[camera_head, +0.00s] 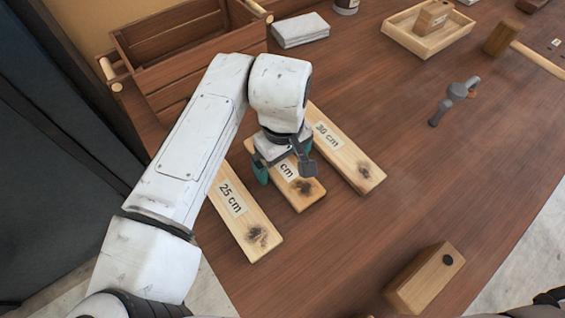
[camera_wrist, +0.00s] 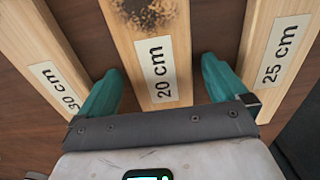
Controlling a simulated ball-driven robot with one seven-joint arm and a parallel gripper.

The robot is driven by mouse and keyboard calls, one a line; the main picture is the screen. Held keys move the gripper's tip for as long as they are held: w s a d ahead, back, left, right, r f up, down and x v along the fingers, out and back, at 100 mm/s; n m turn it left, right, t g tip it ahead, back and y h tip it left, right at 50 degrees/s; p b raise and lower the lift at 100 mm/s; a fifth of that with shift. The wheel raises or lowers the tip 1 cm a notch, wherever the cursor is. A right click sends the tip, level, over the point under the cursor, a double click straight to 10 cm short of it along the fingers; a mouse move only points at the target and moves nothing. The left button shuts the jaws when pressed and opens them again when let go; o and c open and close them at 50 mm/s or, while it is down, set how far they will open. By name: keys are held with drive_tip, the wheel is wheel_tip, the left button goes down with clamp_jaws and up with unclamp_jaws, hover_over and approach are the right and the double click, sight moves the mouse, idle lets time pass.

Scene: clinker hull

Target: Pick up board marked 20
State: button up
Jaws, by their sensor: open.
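The board marked 20 cm (camera_wrist: 153,30) lies between two other boards in the wrist view, its label facing up. In the head view this middle board (camera_head: 306,194) is partly hidden by my gripper, and only "cm" of its label shows. My gripper (camera_wrist: 161,84) is open, with one teal finger on each side of the 20 cm board, over the gaps beside it. In the head view my gripper (camera_head: 284,172) is over the board's labelled part. I cannot tell how far down the fingertips reach beside the wood.
The 25 cm board (camera_head: 246,221) lies left and the 30 cm board (camera_head: 349,158) right, both close to the fingers. A slatted wooden crate (camera_head: 178,45) stands behind. A wooden block (camera_head: 425,277) sits at front right. The table's right middle is mostly clear around a grey tool (camera_head: 455,97).

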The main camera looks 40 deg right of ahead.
drive_tip(key=c, duration=1.1)
drive_tip(key=shift+r, duration=0.1)
